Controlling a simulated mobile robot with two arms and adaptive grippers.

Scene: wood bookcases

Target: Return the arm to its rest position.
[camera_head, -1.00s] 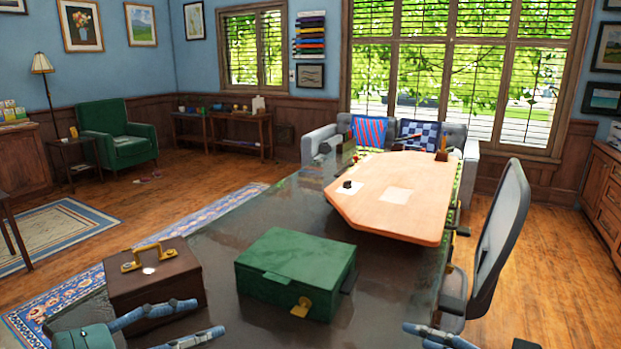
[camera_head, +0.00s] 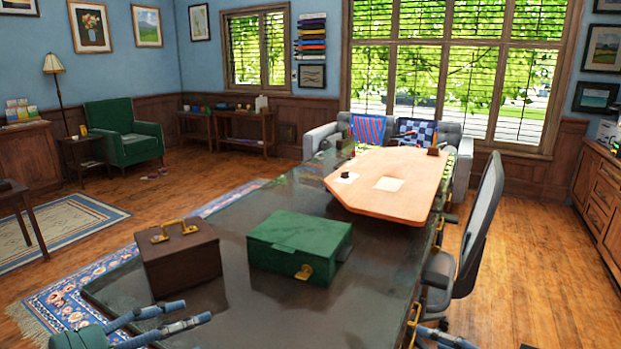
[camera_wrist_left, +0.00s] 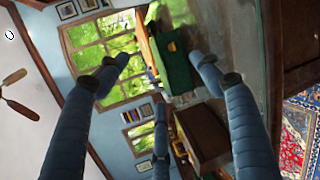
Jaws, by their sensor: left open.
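My left gripper (camera_head: 188,313) is low at the left in the head view. Its blue-grey fingers are spread, with nothing between them. In the left wrist view the same gripper (camera_wrist_left: 163,75) is open and empty, with the desk scene appearing tilted beyond it. It is in front of the brown case (camera_head: 182,262) and appears apart from it. My right gripper (camera_head: 446,338) shows only in part at the bottom edge; its jaw state is unclear.
The brown case with a brass handle and a green box (camera_head: 298,246) with a brass latch stand on the dark desk (camera_head: 225,299). A wooden board (camera_head: 405,205) lies farther back. An office chair (camera_head: 470,250) stands right of the desk. Open floor (camera_head: 545,270) lies beyond it.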

